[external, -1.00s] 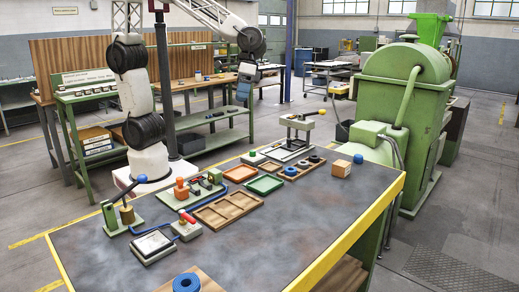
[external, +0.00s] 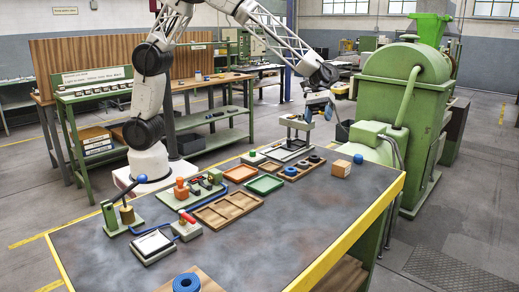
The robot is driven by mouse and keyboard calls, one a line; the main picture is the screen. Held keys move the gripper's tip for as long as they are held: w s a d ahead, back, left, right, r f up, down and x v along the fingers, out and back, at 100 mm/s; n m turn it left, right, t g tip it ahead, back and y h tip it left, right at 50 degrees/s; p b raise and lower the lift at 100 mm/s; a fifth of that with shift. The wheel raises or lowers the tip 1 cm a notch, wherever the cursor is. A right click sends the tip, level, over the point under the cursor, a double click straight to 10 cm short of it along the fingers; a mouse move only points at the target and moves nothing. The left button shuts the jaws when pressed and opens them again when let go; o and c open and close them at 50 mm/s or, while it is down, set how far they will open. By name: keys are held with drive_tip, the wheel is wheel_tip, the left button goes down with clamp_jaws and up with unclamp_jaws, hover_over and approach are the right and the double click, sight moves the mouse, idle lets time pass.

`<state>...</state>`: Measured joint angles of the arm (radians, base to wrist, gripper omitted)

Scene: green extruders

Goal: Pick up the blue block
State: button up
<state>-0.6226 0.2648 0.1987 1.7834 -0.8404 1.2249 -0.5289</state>
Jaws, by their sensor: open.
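A small blue piece (external: 358,158), likely the blue block, shows at the upper right corner of a wooden cube (external: 341,169) near the table's far right corner. It is too small to tell its exact shape, or whether it rests on the cube or behind it. My gripper (external: 318,114) is open and empty, pointing down. It is in the air, above and to the left of the blue piece and clear of it in the picture.
A clamp fixture (external: 297,124) stands below my gripper. Beside it is a wooden holder (external: 303,168) with round parts. Trays, fixtures and a blue coil (external: 187,283) also lie on the dark table (external: 290,225). A green machine (external: 405,95) stands behind.

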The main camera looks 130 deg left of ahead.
drive_tip(key=w+a+f+n+t+h, duration=0.15)
drive_tip(key=a+f, duration=0.25)
drive_tip(key=a, duration=0.4)
drive_tip(key=w+a+f+n+t, duration=0.1)
drive_tip(key=a+f+n, duration=0.2)
drive_tip(key=a+f, duration=0.35)
drive_tip(key=n+t, duration=0.4)
drive_tip(key=n, duration=0.1)
approach(358, 155)
drive_tip(key=shift+w+d+f+y, duration=0.15)
drive_tip(key=shift+w+d, duration=0.05)
drive_tip(key=shift+w, duration=0.15)
drive_tip(key=shift+w+d+f+y, duration=0.1)
drive_tip(key=shift+w+d+f, duration=0.1)
drive_tip(key=shift+w, duration=0.2)
drive_tip(key=shift+x, duration=1.25)
drive_tip(key=shift+d, duration=0.1)
drive_tip(key=shift+x, duration=2.55)
drive_tip(key=shift+s+f, duration=0.1)
drive_tip(key=shift+f, duration=0.1)
drive_tip(key=c, duration=1)
